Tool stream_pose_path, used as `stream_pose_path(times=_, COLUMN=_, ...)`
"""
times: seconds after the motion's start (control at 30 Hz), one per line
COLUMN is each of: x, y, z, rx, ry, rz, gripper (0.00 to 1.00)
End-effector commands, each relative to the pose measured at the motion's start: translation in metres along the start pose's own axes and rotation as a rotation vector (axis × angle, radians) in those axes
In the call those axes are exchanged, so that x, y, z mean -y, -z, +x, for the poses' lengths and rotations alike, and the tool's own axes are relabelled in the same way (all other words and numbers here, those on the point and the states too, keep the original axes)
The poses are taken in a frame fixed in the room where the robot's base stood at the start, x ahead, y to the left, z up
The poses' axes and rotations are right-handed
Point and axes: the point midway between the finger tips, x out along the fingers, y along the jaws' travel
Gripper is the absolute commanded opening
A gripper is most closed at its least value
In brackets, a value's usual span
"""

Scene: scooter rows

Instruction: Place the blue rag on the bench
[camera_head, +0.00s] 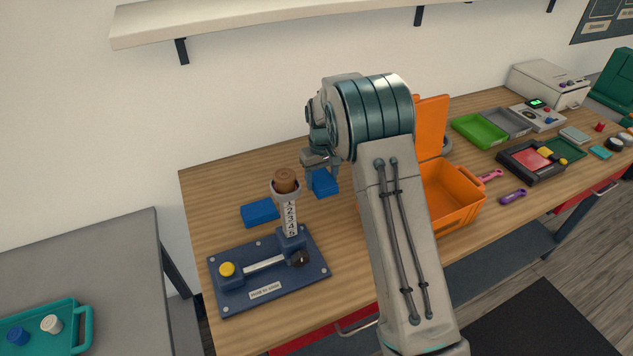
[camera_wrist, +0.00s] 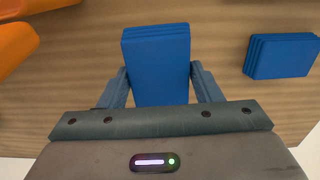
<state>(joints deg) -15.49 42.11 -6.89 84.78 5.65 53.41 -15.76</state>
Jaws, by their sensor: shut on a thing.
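My gripper (camera_head: 320,168) is shut on a folded blue rag (camera_head: 325,183), over the left part of the wooden bench (camera_head: 226,180). In the wrist view the held rag (camera_wrist: 157,55) sits between both fingers (camera_wrist: 162,82), its far end sticking out past them. I cannot tell if it touches the bench top. A second folded blue rag (camera_head: 260,212) lies on the bench to the left of the held one; it also shows at the right in the wrist view (camera_wrist: 282,56).
A blue fixture with a numbered post (camera_head: 290,218) and brown knob (camera_head: 285,180) stands close by at the left front. An open orange box (camera_head: 452,195) is to the right, partly behind my arm. Trays and tools fill the right side. A shelf (camera_head: 250,22) hangs above.

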Motion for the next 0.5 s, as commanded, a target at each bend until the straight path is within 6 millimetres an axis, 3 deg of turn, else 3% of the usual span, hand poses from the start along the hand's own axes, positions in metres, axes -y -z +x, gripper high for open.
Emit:
stream_pose_path(times=0.2, x=0.003, y=0.023, z=0.013, rx=0.001, ry=0.0, rz=0.001, gripper=0.37)
stream_pose_path(times=0.37, x=0.004, y=0.027, z=0.019, rx=0.001, ry=0.001, rz=0.001, gripper=0.37)
stream_pose_path(times=0.5, x=0.004, y=0.026, z=0.034, rx=0.004, ry=0.0, rz=0.001, gripper=0.37)
